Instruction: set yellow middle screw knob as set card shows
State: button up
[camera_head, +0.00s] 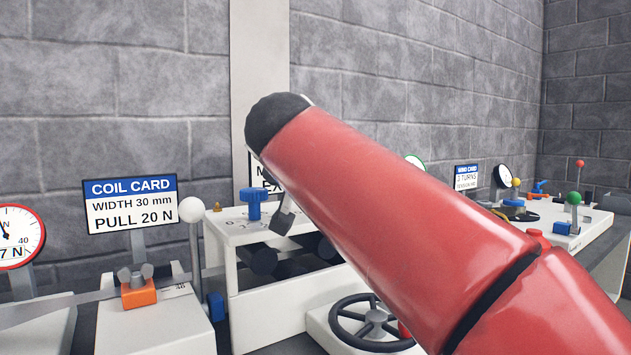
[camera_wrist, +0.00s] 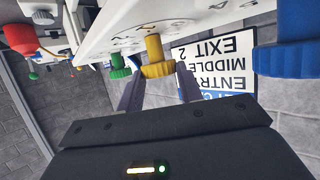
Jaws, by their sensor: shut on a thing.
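The yellow middle knob (camera_wrist: 155,58) shows in the wrist view on the white rack top (camera_wrist: 112,28), between a green knob (camera_wrist: 119,67) and a larger blue knob (camera_wrist: 288,38). My gripper (camera_wrist: 158,86) is shut on the yellow knob, one finger on each side. The set card (camera_wrist: 213,62) appears upside down there, with EXIT 2 readable; the MIDDLE and ENTRY values are hidden. In the head view my red arm covers most of the set card (camera_head: 257,184) and hides the yellow knob. The blue knob (camera_head: 253,204) is visible there.
A coil card (camera_head: 131,205) reads width 30 mm, pull 20 N. A white ball-topped lever (camera_head: 192,210) and an orange clamp (camera_head: 138,292) stand left of the rack. A black handwheel (camera_head: 372,322) is at front. More levers and a dial (camera_head: 503,176) are at right.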

jog(key=n+y, duration=0.2)
jog(key=d+n+y+p, duration=0.1)
jog(key=n+y, duration=0.1)
jog(key=y, duration=0.1)
jog(key=shift+r, duration=0.2)
jog(key=n+y, duration=0.1)
jog(key=n+g+y+p, duration=0.1)
jog(key=n+y, duration=0.1)
jog(key=n+g+y, duration=0.1)
jog(key=shift+w+d+f+y, duration=0.1)
jog(key=shift+w+d+y, duration=0.1)
jog(key=shift+d+y, duration=0.15)
jog(key=n+g+y, duration=0.2)
jog(key=n, duration=0.1)
jog(key=n+g+y, duration=0.1)
jog(key=n, duration=0.1)
jog(key=shift+w+d+g+y+p, duration=0.25)
jog(key=shift+w+d+g+p, duration=0.05)
jog(key=shift+w+p, duration=0.1)
jog(key=n+g, duration=0.1)
jog(key=n+g+y, duration=0.1)
jog(key=g, duration=0.1)
jog(key=n+g, duration=0.1)
jog(key=n, duration=0.1)
jog(key=shift+w+d+f+g+y, duration=0.1)
jog(key=shift+w+f+g+y, duration=0.05)
jog(key=shift+w+g+y, duration=0.2)
jog(key=shift+s+n, duration=0.1)
jog(key=shift+n, duration=0.2)
jog(key=o, duration=1)
